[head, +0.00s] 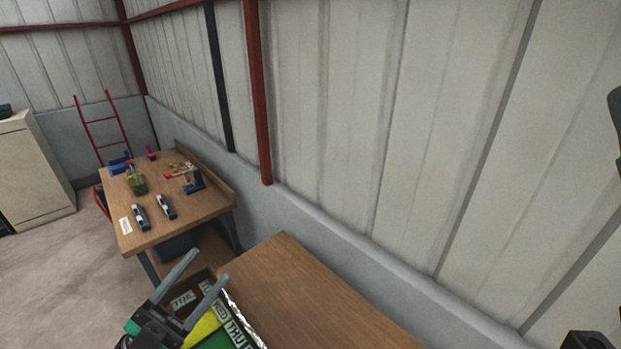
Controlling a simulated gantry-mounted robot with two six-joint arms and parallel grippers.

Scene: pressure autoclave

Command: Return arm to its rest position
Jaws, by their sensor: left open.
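My left gripper (211,263) shows at the bottom, left of centre. Its two grey fingers are spread apart and point up and to the right, with nothing between them. It appears in front of a container (232,300) at the left end of the near wooden table. Labelled green and yellow pieces (203,327) show behind and beside the fingers. I cannot tell how high the gripper is above them. My right gripper cannot be made out.
A farther workbench (150,232) holds bottles and small tools. A beige cabinet (33,170) and a red ladder (102,130) stand at the left. A corrugated wall (340,110) runs behind the tables.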

